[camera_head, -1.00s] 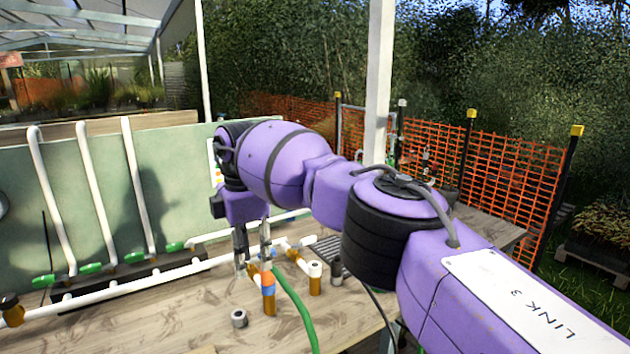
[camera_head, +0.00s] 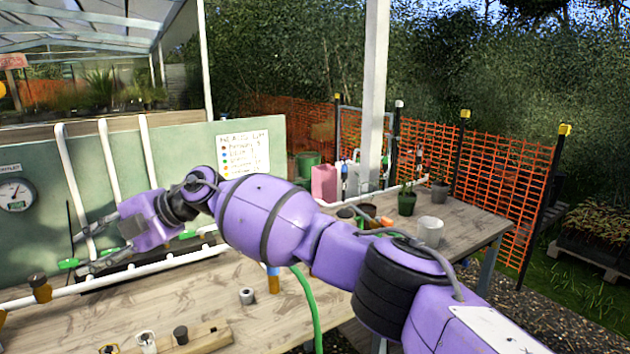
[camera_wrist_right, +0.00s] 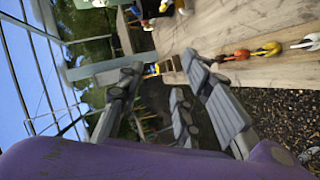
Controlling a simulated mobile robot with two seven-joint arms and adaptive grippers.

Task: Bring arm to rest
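My right arm, purple with black joints, reaches in from the lower right in the head view. Its right gripper (camera_head: 78,253) points left in front of the green back panel, fingers spread apart with nothing between them. My left gripper is not in the head view.
White pipes (camera_head: 160,266) with green valves run along the green panel (camera_head: 180,150). A green hose (camera_head: 308,300), a grey ring (camera_head: 247,296) and a wooden block with fittings (camera_head: 205,341) are on the table (camera_head: 200,300). A white mug (camera_head: 430,231) stands on the right.

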